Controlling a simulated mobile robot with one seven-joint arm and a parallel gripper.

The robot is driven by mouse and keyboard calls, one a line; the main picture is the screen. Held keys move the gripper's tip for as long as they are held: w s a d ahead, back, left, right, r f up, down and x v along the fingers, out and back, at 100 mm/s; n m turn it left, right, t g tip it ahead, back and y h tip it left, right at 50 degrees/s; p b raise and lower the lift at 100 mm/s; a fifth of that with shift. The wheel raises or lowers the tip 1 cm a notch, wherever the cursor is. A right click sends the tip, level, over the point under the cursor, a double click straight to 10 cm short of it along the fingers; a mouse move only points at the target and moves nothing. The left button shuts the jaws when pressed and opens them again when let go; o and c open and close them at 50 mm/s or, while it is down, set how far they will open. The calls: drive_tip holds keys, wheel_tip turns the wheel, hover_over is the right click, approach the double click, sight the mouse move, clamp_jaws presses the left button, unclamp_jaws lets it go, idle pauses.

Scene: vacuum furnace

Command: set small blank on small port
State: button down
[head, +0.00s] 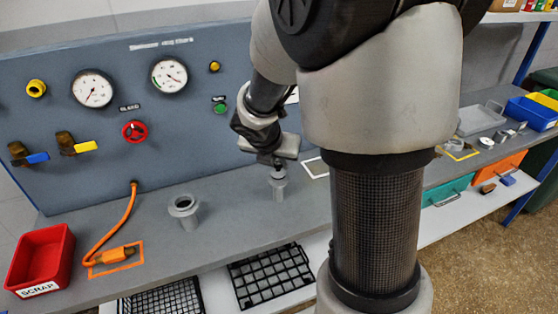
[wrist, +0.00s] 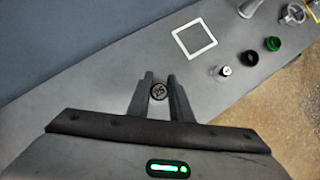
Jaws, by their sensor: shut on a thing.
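The small blank is a dark round disc marked 25 (wrist: 158,92), held between the two fingers of my gripper (wrist: 161,90) in the wrist view. In the head view my gripper (head: 275,163) points down right above the small port (head: 279,185), a narrow grey flanged tube standing upright on the bench. The blank itself is too small to make out in the head view, and I cannot tell whether it touches the port's flange. The port is hidden below the blank and fingers in the wrist view.
A larger grey port (head: 185,212) stands to the left. A red scrap bin (head: 42,258) and an orange hose (head: 110,225) are farther left. A white square outline (wrist: 194,38) marks bare bench. A green ring (wrist: 272,43) and a black ring (wrist: 249,58) lie at the right.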

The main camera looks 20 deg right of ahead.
drive_tip(key=c, duration=1.5)
unclamp_jaws()
drive_tip(key=p+v, duration=0.5)
drive_tip(key=v, duration=1.2)
drive_tip(key=shift+a+r, duration=0.15)
drive_tip(key=shift+r, duration=0.15)
drive_tip(key=s+a+r+m+y+p, duration=0.1)
drive_tip(key=s+r+m+p, duration=0.1)
drive_tip(key=s+m, duration=0.3)
drive_tip(key=s+a+r+m+y+p, duration=0.1)
drive_tip(key=s+r+m, duration=0.4)
drive_tip(key=m, duration=0.8)
drive_tip(key=s+a+r+m+y+p, duration=0.2)
drive_tip(key=s+r+m+p, duration=0.2)
drive_tip(key=m, duration=0.6)
drive_tip(key=shift+s+r, duration=0.15)
drive_tip(key=shift+s, duration=0.5)
